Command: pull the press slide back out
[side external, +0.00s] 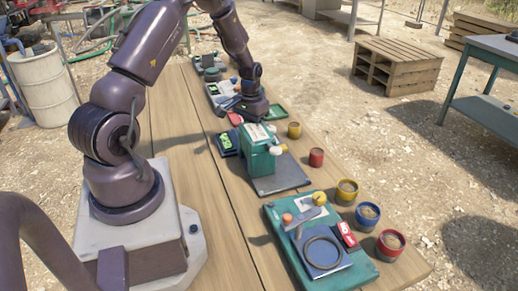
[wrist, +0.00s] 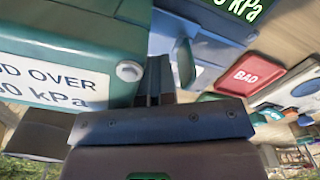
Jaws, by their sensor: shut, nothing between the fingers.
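The green press (side external: 257,158) with a white label on top stands on a grey plate (side external: 284,179) in the middle of the bench. In the wrist view the green body (wrist: 60,35) fills the upper left, with a white label reading partly "OVER" and "kPa". My gripper (wrist: 154,80) is shut and empty, its dark fingers close beside this green body. I cannot tell whether they touch it. A blue-grey part with a raised tab (wrist: 184,62) lies just right of the fingers. I cannot tell which part is the slide. In the side view the fingertips are hidden behind the press.
A green-lit display (side external: 226,141) is beside the press. A red BAD tray (wrist: 248,74) lies to the right in the wrist view. Yellow (side external: 294,130) and red (side external: 316,157) cups line the bench edge. A teal board (side external: 277,213) with a ring stands in front.

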